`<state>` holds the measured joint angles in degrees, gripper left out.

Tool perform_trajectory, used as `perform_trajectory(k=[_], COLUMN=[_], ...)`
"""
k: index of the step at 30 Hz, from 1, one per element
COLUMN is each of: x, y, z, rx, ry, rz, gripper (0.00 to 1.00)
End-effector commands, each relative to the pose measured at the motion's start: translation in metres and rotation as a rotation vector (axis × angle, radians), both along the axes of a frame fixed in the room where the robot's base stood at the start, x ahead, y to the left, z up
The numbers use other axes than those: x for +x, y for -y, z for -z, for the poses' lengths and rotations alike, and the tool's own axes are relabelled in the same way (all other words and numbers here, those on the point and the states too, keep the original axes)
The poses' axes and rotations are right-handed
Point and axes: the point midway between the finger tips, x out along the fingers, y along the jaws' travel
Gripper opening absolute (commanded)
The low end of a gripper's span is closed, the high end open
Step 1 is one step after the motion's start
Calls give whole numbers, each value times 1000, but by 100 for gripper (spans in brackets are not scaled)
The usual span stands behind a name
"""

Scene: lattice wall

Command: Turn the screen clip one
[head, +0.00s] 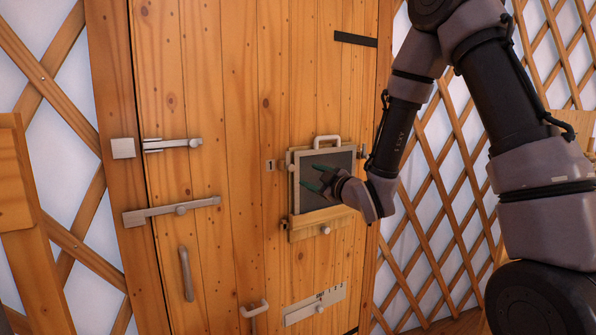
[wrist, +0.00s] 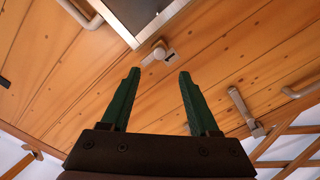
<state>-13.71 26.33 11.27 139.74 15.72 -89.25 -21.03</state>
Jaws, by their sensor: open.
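A dark screen (head: 340,160) in a pale metal frame is set in the wooden door, with a handle on its top. A small metal clip (head: 361,152) sits beside the frame's upper right. In the wrist view a small grey clip (wrist: 160,53) with a round end lies just off the frame edge, and part of the screen (wrist: 138,12) shows above it. I cannot tell whether it is the same clip. My gripper (head: 308,178) is in front of the screen. Its two green fingers (wrist: 160,78) are apart with nothing between them. The clip appears beyond the fingertips, apart from them.
A wooden ledge with a knob (head: 325,230) is below the screen. A small slotted plate (head: 270,165) is left of it. Metal latches (head: 172,144) and (head: 172,210) bolt the door's left side. A slotted plate (head: 314,305) is lower down. Lattice wall (head: 450,190) stands at right.

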Motion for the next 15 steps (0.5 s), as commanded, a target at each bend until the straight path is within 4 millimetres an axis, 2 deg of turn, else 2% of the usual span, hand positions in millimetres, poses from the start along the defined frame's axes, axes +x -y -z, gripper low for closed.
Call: perform_trajectory(k=[15], x=[71], y=[-48], z=[-1], rx=[2], ry=[2], rz=[-1], gripper=[62])
